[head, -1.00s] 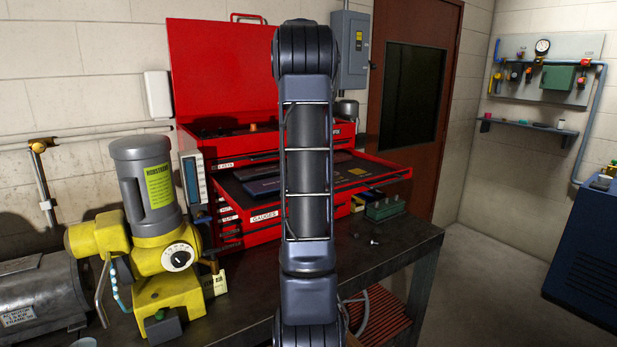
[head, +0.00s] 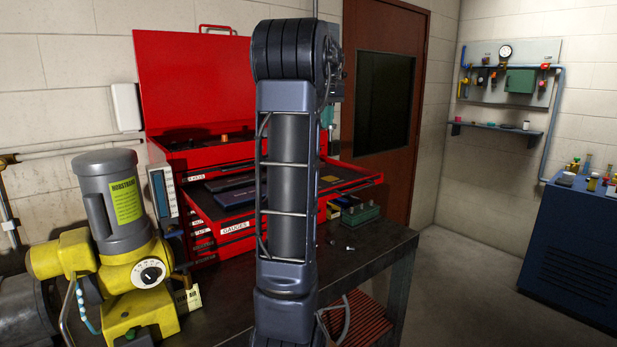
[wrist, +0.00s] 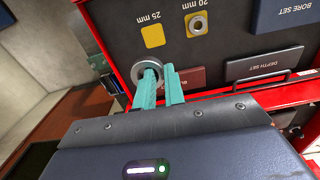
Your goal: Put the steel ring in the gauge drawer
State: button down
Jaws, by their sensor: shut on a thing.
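The red gauge drawer (head: 262,222), labelled GAUGES, is pulled out of the tool chest. My arm hides its middle in the head view. In the wrist view the drawer's dark liner (wrist: 206,56) shows upside down, with an empty yellow square (wrist: 153,36) marked 25 mm. A smaller ring (wrist: 197,25) sits on the 20 mm square. My gripper (wrist: 160,76) has its teal fingers shut on the steel ring (wrist: 141,65), which appears over or near the drawer's edge. I cannot tell its height.
A yellow and grey machine (head: 120,215) stands left of the chest. A green block (head: 360,215) and small parts lie on the bench's right.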

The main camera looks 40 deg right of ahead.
aim_at(327, 179)
notch_tip(327, 179, down, 18)
dwell(0.6)
jog(key=shift+f, duration=0.25)
jog(key=c, duration=1.5)
grip_release()
jog(key=shift+r, duration=0.1)
notch_tip(327, 179, up, 12)
jog(key=shift+r, duration=0.2)
jog(key=shift+f, duration=0.1)
notch_tip(327, 179, down, 12)
jog(key=shift+f, duration=0.15)
